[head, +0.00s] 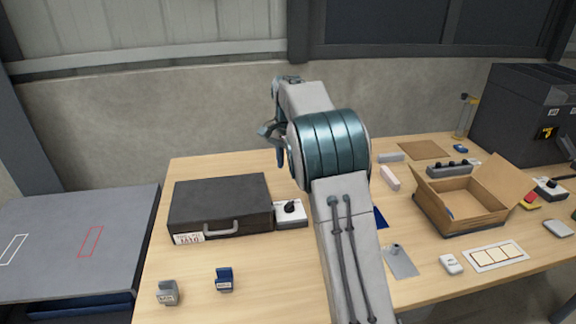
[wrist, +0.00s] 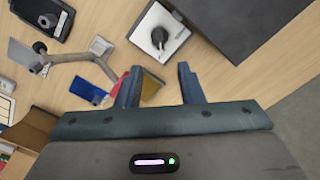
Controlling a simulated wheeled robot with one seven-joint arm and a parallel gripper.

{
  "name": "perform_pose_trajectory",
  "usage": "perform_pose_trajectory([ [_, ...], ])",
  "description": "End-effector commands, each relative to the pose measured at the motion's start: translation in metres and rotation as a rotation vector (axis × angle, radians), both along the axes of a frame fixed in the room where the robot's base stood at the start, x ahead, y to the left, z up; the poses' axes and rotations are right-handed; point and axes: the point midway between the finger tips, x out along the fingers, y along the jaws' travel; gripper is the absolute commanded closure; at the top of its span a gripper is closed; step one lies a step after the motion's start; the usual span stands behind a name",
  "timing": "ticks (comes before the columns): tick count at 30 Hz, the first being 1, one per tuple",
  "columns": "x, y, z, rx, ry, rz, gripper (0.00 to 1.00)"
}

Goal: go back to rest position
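My gripper (wrist: 158,90) shows in the wrist view with its two fingers spread apart and nothing between them. It is above the wooden table (wrist: 82,68), near a white box with a black knob (wrist: 157,38). In the head view my gripper (head: 272,145) is raised above the table, partly hidden behind my own arm. The black case (head: 219,205) lies below it to the left, and the white knob box (head: 290,212) stands beside the case.
An open cardboard box (head: 458,203) stands on the right of the table (head: 270,275). A grey clip (head: 167,292) and a blue clip (head: 224,279) stand at the front left. A dark machine (head: 520,115) stands at the back right. A grey surface (head: 70,235) adjoins on the left.

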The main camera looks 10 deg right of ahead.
Motion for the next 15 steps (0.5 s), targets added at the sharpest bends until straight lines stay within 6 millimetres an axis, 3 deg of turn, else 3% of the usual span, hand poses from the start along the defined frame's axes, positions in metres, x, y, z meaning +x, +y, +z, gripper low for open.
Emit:
perform_pose_trajectory([
  [5,0.000,0.000,0.000,0.000,0.000,0.000,0.65],
  [8,-0.012,-0.002,0.009,0.007,-0.010,0.021,0.65],
  [15,-0.077,-0.009,0.041,0.026,-0.062,0.161,0.65],
])
